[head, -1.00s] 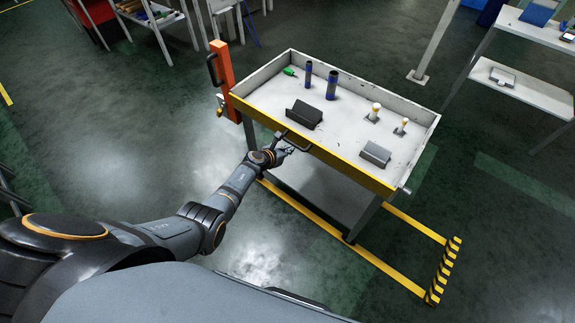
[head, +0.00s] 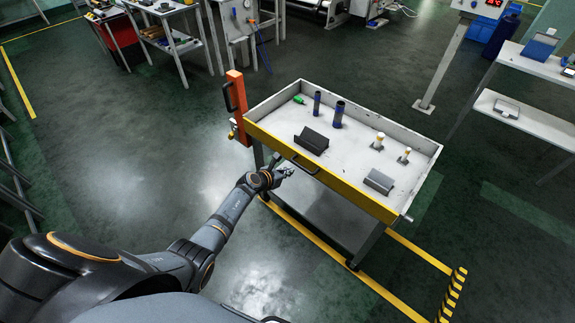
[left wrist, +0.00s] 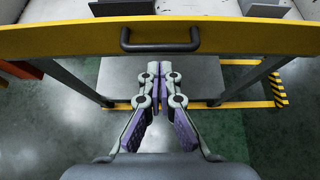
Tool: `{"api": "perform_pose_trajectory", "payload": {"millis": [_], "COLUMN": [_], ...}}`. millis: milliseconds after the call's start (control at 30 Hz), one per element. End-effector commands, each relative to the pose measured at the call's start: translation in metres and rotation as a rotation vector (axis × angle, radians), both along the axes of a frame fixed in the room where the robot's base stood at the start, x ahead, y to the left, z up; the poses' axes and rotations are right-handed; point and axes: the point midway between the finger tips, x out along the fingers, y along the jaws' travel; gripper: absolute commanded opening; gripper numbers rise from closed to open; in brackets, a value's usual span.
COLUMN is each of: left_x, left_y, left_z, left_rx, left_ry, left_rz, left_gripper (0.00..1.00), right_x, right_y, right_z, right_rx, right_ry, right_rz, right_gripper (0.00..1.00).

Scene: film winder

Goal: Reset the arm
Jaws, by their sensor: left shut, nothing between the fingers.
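My left arm reaches in from the left in the head view. My left gripper (head: 286,172) is shut and empty, just in front of the trolley's near side. The trolley (head: 345,189) has a yellow front edge and a dark handle (head: 305,165). In the left wrist view the closed fingers (left wrist: 160,72) point toward the dark handle (left wrist: 160,38), which lies ahead of them; they look apart from it. My right gripper is not in view.
The trolley's tray holds two dark blue cylinders (head: 337,114), dark angled blocks (head: 311,140), small white-topped pieces (head: 378,141) and a green item (head: 298,99). An orange post (head: 239,105) stands at its left corner. Open floor (head: 130,150) lies to the left.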

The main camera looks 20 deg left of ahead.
Motion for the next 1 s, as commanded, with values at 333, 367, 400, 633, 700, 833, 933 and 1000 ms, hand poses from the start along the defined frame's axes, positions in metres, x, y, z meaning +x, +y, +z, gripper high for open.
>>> {"api": "perform_pose_trajectory", "payload": {"millis": [333, 367, 400, 633, 700, 833, 933, 1000], "left_x": [-0.006, -0.006, -0.005, -0.016, -0.035, -0.098, -0.159, -0.206], "left_y": [0.001, 0.001, 0.002, 0.0, 0.0, 0.015, 0.035, 0.046], "left_z": [0.02, 0.02, 0.02, 0.001, -0.027, -0.107, -0.168, -0.207], "left_rx": [-0.001, -0.001, -0.001, -0.103, -0.279, -0.757, -1.079, -1.254], "left_ry": [0.002, 0.002, 0.001, 0.032, 0.087, 0.246, 0.35, 0.401], "left_rz": [0.0, 0.0, 0.0, 0.065, 0.187, 0.612, 0.994, 1.254], "left_gripper": [0.0, 0.0, 0.0, 0.0, 0.0, 0.0, 0.0, 0.0], "right_x": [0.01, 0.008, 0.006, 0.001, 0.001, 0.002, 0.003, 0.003], "right_y": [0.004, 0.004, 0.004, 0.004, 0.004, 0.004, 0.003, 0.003], "right_z": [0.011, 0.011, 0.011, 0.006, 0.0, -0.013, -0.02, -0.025], "right_rx": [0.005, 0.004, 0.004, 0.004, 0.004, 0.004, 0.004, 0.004], "right_ry": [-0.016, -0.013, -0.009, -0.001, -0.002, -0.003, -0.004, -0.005], "right_rz": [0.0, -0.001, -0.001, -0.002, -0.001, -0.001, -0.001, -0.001], "right_gripper": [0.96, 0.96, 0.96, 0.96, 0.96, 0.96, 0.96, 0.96]}}
